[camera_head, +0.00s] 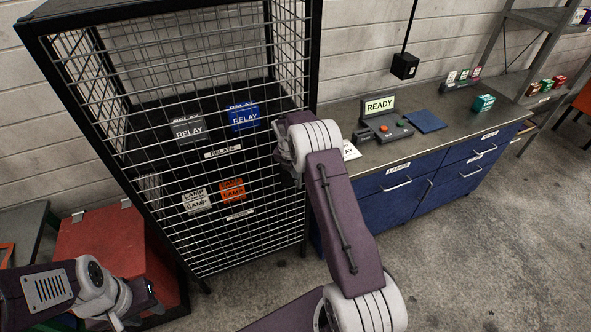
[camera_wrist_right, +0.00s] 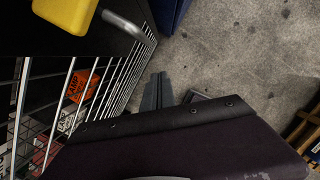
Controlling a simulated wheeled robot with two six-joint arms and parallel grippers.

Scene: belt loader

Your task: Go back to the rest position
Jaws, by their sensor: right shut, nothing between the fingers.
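My right arm rises through the middle of the head view, its pale wrist (camera_head: 312,140) in front of the right edge of the wire cage (camera_head: 312,60). Its fingers are hidden there. In the right wrist view my right gripper (camera_wrist_right: 158,92) is shut and empty, with grey floor behind it and the cage mesh to its left. My left gripper (camera_head: 132,308) is low at the left of the head view, in front of a red cabinet (camera_head: 100,240). Its fingertips are small and partly cut off, so I cannot tell their state.
The cage holds grey and blue RELAY boxes (camera_head: 245,117) above white and orange LAMP boxes (camera_head: 232,190). Open floor (camera_head: 470,240) lies right of my arm.

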